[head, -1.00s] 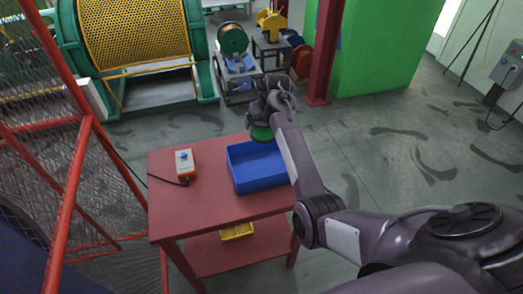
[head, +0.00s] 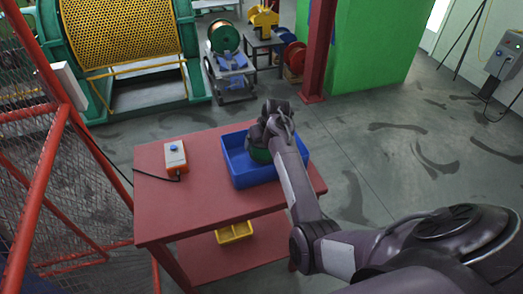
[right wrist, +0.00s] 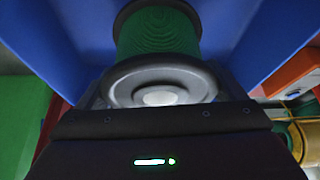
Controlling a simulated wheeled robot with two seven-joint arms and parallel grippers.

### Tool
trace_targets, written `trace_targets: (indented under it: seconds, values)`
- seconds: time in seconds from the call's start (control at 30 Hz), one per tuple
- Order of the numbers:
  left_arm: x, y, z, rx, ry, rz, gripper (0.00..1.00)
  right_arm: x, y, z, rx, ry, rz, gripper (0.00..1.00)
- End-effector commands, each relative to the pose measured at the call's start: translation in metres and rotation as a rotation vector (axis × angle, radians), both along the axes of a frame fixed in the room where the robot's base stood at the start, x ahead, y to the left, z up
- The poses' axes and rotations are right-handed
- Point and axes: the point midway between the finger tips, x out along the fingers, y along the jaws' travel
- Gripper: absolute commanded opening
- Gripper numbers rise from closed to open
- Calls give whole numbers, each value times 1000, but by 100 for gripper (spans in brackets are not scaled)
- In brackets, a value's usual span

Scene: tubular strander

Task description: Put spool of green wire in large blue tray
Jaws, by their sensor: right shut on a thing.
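The large blue tray (head: 238,172) sits on the right part of the red table's top in the head view. My right gripper (head: 264,140) reaches into the tray from above and is shut on the spool of green wire. The spool (head: 260,155) shows as a green patch under the gripper, within the tray's outline. The right wrist view shows the green winding (right wrist: 158,32) and a grey end flange close to the gripper, with blue tray walls on both sides. I cannot tell whether the spool touches the tray floor. My left gripper is not in view.
A grey and orange control box (head: 175,156) with a cable lies on the red table (head: 185,205), left of the tray. A yellow bin (head: 235,232) is on the lower shelf. A red mesh fence (head: 50,165) stands at left, machinery behind.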

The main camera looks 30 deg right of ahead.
Motion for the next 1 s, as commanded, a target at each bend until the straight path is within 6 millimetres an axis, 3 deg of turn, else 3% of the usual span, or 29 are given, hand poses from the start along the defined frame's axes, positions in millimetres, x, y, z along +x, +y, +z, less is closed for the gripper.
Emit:
trace_targets:
  seconds: [0.03, 0.17, 0.57, 0.6, 0.63, 1.0]
  values:
    - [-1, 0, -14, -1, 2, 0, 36, -1, -1, -14, 0, -1, -1, 49]
    - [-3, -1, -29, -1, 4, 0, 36, -5, -3, -30, 0, -2, 0, 49]
    - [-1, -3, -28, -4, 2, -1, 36, -6, -4, -31, 0, -1, 0, 49]
    - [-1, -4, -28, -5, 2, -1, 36, -6, -4, -33, 1, 2, 0, 94]
    - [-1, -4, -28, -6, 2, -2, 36, -6, -4, -33, 1, 2, 0, 97]
    - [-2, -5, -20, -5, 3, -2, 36, -8, -3, -24, 0, 1, 0, 100]
